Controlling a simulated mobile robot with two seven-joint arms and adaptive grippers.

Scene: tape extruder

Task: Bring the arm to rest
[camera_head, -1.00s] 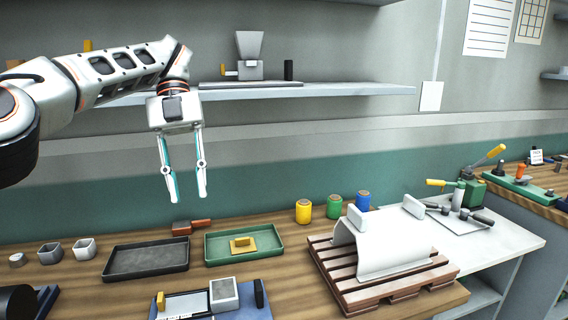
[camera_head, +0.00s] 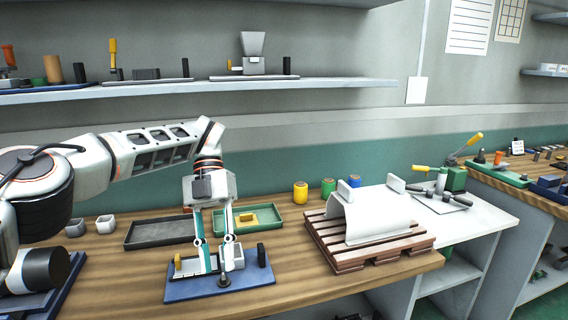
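My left arm comes in from the left, and its gripper (camera_head: 218,266) points down at the workbench (camera_head: 290,286). Its two fingers stand apart, with no clear grip on anything. The fingers are in front of a blue-based device (camera_head: 258,282) with a yellow part at its left and a black post at its right. The fingers hide part of the device. I cannot tell whether the fingertips touch it. My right gripper is out of view.
Behind the device are a dark tray (camera_head: 150,233) and a green tray (camera_head: 287,216) holding a yellow part (camera_head: 243,218). A wooden pallet (camera_head: 345,254) bears a curved white sheet (camera_head: 375,212). Several spools, including a yellow one (camera_head: 300,193), stand behind. A shelf (camera_head: 330,84) runs above.

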